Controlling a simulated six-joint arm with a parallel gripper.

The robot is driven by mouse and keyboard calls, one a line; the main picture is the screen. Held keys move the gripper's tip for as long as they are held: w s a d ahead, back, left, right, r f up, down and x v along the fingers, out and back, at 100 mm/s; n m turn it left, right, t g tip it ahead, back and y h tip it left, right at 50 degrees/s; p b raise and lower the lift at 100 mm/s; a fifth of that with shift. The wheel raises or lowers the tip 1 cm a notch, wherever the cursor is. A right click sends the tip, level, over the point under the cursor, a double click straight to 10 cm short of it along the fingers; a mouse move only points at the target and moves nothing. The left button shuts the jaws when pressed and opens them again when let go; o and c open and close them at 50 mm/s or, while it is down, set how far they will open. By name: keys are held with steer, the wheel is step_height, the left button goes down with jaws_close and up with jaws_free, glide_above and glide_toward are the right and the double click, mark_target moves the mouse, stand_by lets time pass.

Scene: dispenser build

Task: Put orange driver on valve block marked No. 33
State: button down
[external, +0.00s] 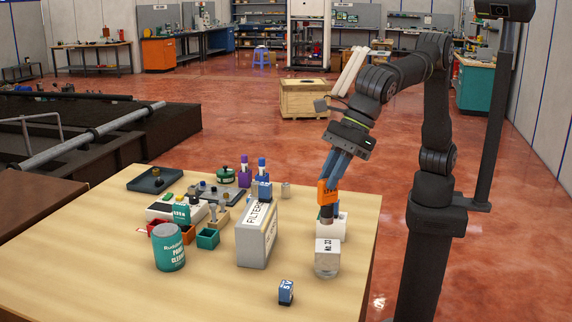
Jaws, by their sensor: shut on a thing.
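My gripper (330,182) is shut on the orange driver (327,192) at the right side of the table. The driver has an orange upper body with dark print and a dark lower end pointing down. The white valve block (328,246), marked No. 33, sits near the table's right edge on a clear or greyish round base. In the picture the driver's lower end is just above and behind this block. A second white block (339,228) stands behind it, partly hidden by the driver and the front block. I cannot tell whether the driver touches either block.
A box labelled FILTERS (257,234) stands just left of the blocks. A small blue block (286,292) lies in front. A teal-labelled can (168,247), small bins (208,238) and bottles (264,188) crowd the left and back. The front of the table is mostly clear.

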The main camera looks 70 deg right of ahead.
steer(key=shift+s+a+f, duration=0.4)
steer(key=shift+s+a, duration=0.05)
steer(key=shift+a, duration=0.2)
glide_above(332, 220)
steer(key=shift+f, duration=2.05)
steer(key=c, duration=1.4)
jaws_free()
steer(key=shift+f, duration=0.15)
steer(key=shift+o, duration=0.2)
steer(key=v, duration=1.2)
steer(key=shift+r, duration=0.2)
steer(key=shift+f, duration=0.1)
